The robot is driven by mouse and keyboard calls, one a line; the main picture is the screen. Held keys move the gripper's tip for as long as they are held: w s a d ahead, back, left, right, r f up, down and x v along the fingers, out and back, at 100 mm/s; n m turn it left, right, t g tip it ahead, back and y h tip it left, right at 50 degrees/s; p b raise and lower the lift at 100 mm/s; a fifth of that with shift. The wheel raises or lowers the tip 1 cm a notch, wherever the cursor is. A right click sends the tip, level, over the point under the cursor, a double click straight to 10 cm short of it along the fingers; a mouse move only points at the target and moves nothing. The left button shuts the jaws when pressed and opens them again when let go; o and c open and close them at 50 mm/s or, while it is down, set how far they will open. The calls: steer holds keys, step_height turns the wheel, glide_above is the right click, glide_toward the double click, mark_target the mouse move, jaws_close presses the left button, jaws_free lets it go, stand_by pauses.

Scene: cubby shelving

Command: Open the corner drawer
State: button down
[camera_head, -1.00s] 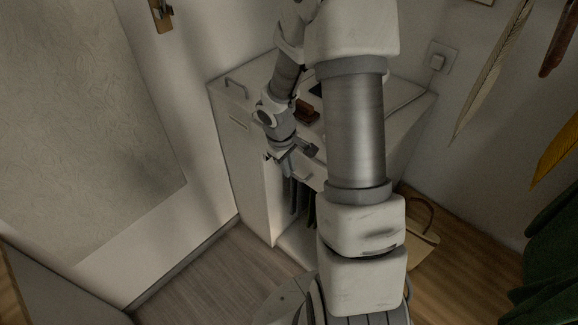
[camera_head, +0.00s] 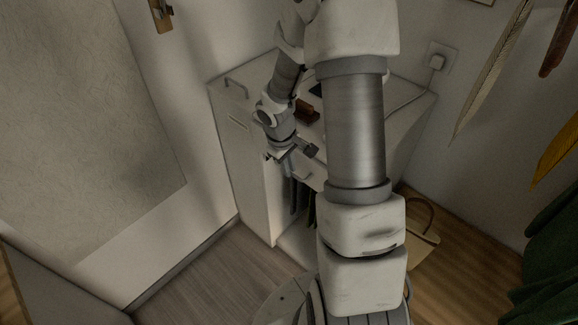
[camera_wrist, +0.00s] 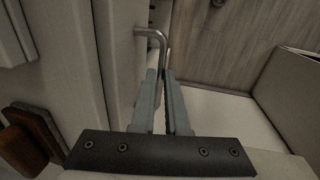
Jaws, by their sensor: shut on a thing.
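The white corner cabinet (camera_head: 243,165) stands against the walls in the head view. Its drawer front (camera_wrist: 122,65) shows as a pale upright panel on the left of the wrist view. A bent metal bar handle (camera_wrist: 150,33) sticks out from that panel. My gripper (camera_wrist: 164,75) has its two grey fingers close together on the handle, with the bar between the tips. In the head view my gripper (camera_head: 296,166) is at the cabinet's front, below the top edge. My arm hides much of the drawer in that view, so how far it stands out is hard to tell.
A reddish-brown object (camera_head: 308,112) lies on the cabinet top. Dark items hang in the open space below. A tan bag (camera_head: 424,245) stands on the floor to the right. Bare wooden floor (camera_head: 215,275) lies to the left front. A white door is at left.

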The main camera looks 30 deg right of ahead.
steer(key=shift+a, duration=0.1)
steer(key=s+a+b, duration=0.4)
steer(key=a, duration=0.7)
steer(key=s+a+b, duration=0.4)
steer(key=a, duration=0.7)
steer(key=shift+a, duration=0.2)
steer(key=c, duration=0.9)
jaws_free()
steer(key=shift+r, duration=0.15)
steer(key=a+r+p, duration=0.1)
steer(key=r, duration=0.4)
steer(key=s+a+r+p, duration=0.1)
steer(key=r, duration=0.5)
steer(key=a+r+p, duration=0.1)
steer(key=r+p, duration=0.1)
steer(key=r, duration=0.4)
steer(key=shift+s, duration=0.15)
